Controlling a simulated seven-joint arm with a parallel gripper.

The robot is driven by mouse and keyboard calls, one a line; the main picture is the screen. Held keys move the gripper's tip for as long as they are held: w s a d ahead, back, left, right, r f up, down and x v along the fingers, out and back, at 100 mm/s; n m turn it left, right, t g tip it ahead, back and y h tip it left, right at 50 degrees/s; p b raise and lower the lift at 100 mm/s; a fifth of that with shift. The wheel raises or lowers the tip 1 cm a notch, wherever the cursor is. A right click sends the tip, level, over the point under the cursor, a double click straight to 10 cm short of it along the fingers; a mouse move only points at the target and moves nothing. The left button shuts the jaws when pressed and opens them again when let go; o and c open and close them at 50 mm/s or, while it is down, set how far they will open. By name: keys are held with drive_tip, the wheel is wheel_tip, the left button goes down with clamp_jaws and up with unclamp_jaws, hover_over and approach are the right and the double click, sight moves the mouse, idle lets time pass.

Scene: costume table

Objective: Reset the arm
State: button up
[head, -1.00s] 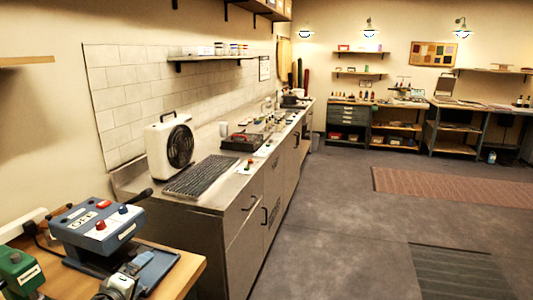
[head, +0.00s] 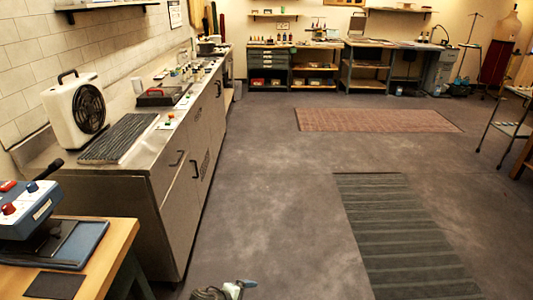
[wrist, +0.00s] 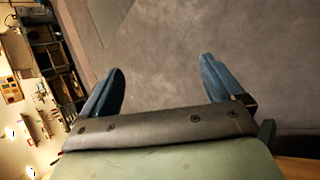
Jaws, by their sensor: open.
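My gripper (wrist: 160,88) is open and empty in the wrist view, with its two blue fingers spread apart over grey floor. In the head view, part of my arm's end (head: 225,291) shows at the bottom edge, over the floor and to the right of the wooden table (head: 105,250). Nothing is between the fingers.
A blue press (head: 35,225) and a dark flat pad (head: 55,285) are on the wooden table at lower left. A metal counter (head: 140,168) with a white fan (head: 75,115) runs along the left wall. The floor ahead is clear, with a brown rug (head: 375,120) and a dark striped mat (head: 395,230).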

drive_tip(key=s+d+f+m+g+y, duration=0.1)
drive_tip(key=s+d+f+m+g, duration=0.25)
drive_tip(key=d+f, duration=0.45)
drive_tip(key=s+d+f+m+g, duration=0.2)
drive_tip(key=s+d+f+g, duration=0.25)
drive_tip(key=d+f, duration=0.35)
drive_tip(key=s+d+f+m+g+y, duration=0.2)
drive_tip(key=s+d+f+m+y, duration=0.1)
drive_tip(key=s, duration=0.5)
drive_tip(key=s+d+f+m+g+y, duration=0.2)
drive_tip(key=s+d+f+m, duration=0.1)
drive_tip(key=s, duration=0.5)
drive_tip(key=shift+s+d+f+m+g+y, duration=0.35)
drive_tip(key=shift+d+f, duration=0.35)
drive_tip(key=shift+d, duration=0.25)
